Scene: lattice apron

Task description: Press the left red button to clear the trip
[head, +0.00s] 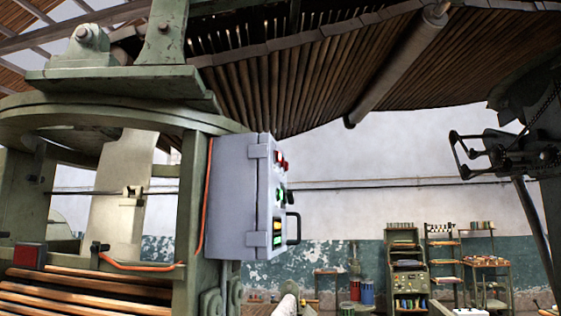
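A grey control box (238,200) is fixed to a green machine post, left of centre in the head view. Its control face is turned to the right, so I see it at a steep slant. Two red buttons (280,160) sit near the top of that face, close together and partly overlapping in view. Green controls (279,196) sit below them, then a lit yellow-green panel (277,234) and a dark handle (293,228). Neither gripper can be made out. A pale rounded shape (287,305) at the bottom edge is too cut off to identify.
Orange cable (207,200) runs down beside the box. A red-faced block (28,256) sits on the machine at lower left, above copper-coloured rods (80,285). Dark machinery (505,150) juts in at right. Shelves (407,265) stand at the back wall. The space right of the box looks open.

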